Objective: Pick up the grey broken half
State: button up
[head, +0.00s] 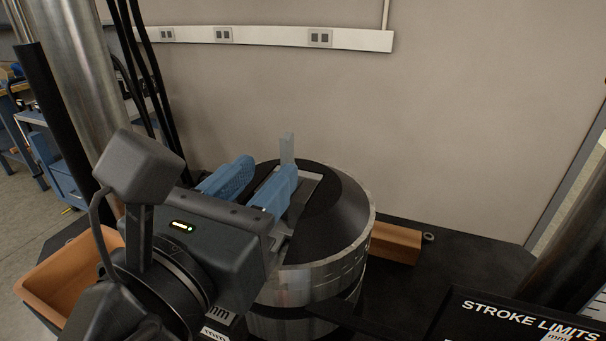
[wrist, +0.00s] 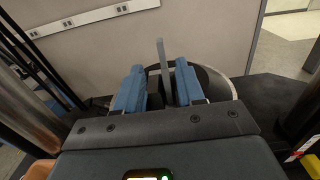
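The grey broken half (head: 287,149) shows in the head view as a thin upright grey piece above the round dark-topped platen (head: 345,215). Its lower part is hidden behind a blue finger. In the wrist view the grey piece (wrist: 162,58) stands upright between the two blue fingertips, with a gap visible on each side. My gripper (head: 255,172) is open, its blue fingers apart and reaching over the platen. It also shows in the wrist view (wrist: 160,70) with nothing clamped. I cannot tell how deep the piece sits between the fingers.
An orange tray (head: 68,271) stands at the left, partly behind my arm. A brown block (head: 398,243) lies right of the platen on the black base. A metal column (head: 80,70) rises at left, a dark one at right. A "STROKE LIMITS" sign (head: 520,318) is front right.

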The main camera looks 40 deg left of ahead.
aim_at(284, 157)
jog(key=x, duration=0.4)
jog(key=shift+w+d+r+p, duration=0.1)
jog(key=shift+w+r+p, duration=0.05)
jog(key=shift+w+p, duration=0.15)
jog(key=shift+c, duration=0.3)
grip_shut()
